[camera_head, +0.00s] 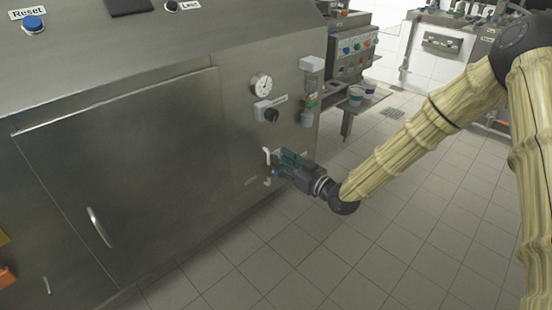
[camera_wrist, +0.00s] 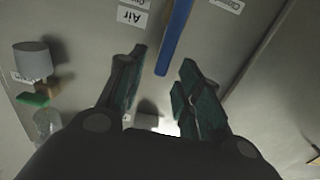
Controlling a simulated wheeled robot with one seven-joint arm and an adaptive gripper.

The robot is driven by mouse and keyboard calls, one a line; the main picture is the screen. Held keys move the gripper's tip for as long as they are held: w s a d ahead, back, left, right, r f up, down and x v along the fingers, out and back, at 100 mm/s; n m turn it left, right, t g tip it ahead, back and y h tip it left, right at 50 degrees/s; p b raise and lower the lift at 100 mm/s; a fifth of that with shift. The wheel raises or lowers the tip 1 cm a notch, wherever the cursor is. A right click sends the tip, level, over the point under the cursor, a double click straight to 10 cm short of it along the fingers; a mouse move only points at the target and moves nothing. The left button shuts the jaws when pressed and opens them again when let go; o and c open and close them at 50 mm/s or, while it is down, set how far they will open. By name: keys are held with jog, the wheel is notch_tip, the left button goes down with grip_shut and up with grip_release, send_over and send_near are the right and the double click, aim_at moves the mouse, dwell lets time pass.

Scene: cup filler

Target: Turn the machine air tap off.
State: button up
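The air tap's long blue handle (camera_wrist: 176,38) shows in the wrist view beside a white label reading "Air" (camera_wrist: 131,17). My gripper (camera_wrist: 163,56) is open, with one dark green finger on each side of the handle's lower end. I cannot tell whether either finger touches the handle. In the head view my gripper (camera_head: 277,158) is at the lower right of the steel machine front (camera_head: 235,125), close to a pale bent pipe or handle (camera_head: 267,156). The gripper hides most of the tap there.
A filter unit (camera_head: 310,85) sits at the machine's right edge. A grey cylinder (camera_wrist: 33,61) shows left in the wrist view. The tiled floor (camera_head: 400,245) on the right is clear.

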jog(key=shift+x, duration=1.5)
grip_shut()
